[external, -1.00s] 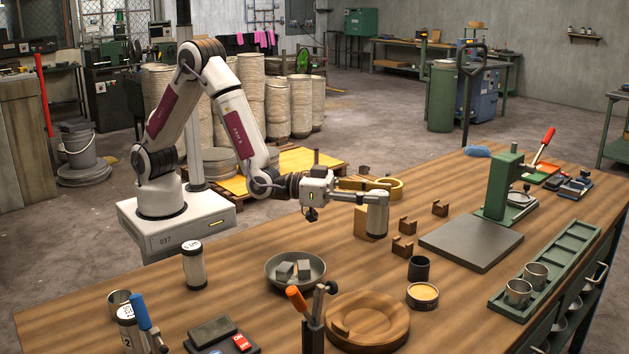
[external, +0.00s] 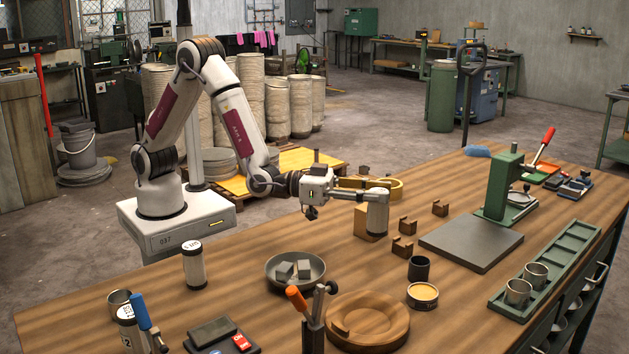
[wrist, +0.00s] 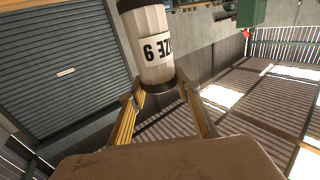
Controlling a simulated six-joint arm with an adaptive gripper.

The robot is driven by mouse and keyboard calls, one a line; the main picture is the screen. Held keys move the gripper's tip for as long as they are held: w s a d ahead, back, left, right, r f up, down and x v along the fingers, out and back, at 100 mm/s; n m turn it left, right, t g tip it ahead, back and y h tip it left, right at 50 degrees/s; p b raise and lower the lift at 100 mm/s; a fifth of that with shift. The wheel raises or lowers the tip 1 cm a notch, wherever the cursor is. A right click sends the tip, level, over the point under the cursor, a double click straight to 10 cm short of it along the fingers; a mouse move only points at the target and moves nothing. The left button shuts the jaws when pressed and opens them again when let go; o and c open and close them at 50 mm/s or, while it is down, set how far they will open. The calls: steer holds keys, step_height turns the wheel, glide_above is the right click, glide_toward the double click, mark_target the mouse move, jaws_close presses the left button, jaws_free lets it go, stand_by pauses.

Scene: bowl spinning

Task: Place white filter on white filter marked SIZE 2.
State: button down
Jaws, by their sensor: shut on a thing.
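My gripper (external: 362,197) is shut on a white filter (external: 377,213), a canister with dark bands, held upright above the table. In the wrist view the held filter (wrist: 152,45) sits between my finger tips (wrist: 164,92); its printed label is upside down and part hidden, reading SIZE and a digit like 6 or 9. Another white filter (external: 195,268) with a black band stands upright at the left of the table. A third white filter (external: 128,335), whose label shows a 2, stands at the lower left, partly hidden by a blue-handled tool.
A grey bowl with blocks (external: 270,278), a round wooden piece (external: 345,325), a dark cup (external: 419,268) and a tin (external: 423,294) stand in front. A green press (external: 497,190) and dark plate (external: 450,250) are at right. Bare table lies between the standing filter and the bowl.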

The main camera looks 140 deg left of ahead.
steer(key=w+d+r+m+t+h, duration=0.1)
steer(key=d+r+m+h, duration=0.1)
steer(key=d, duration=0.8)
steer(key=w+d+r+m+t+h, duration=0.1)
steer(key=d+r+h, duration=0.1)
steer(key=d, duration=0.7)
steer(key=w+d+r+m+t+h, duration=0.1)
steer(key=w+d+r+m+h, duration=0.15)
steer(key=d, duration=0.75)
steer(key=s+d+r+m+h, duration=0.1)
steer(key=s+d, duration=0.3)
steer(key=d, duration=0.5)
steer(key=s+d+r+h, duration=0.2)
steer(key=s+d, duration=0.2)
steer(key=d, duration=0.4)
steer(key=s+d+r+m+h, duration=0.1)
steer(key=s+d, duration=0.3)
steer(key=d, duration=0.5)
steer(key=shift+s+d+r+m+h, duration=0.2)
steer(key=shift+s+d+m+h, duration=0.15)
steer(key=shift+h, duration=0.5)
step_height(320, 180, down, 6)
steer(key=shift+f, duration=0.15)
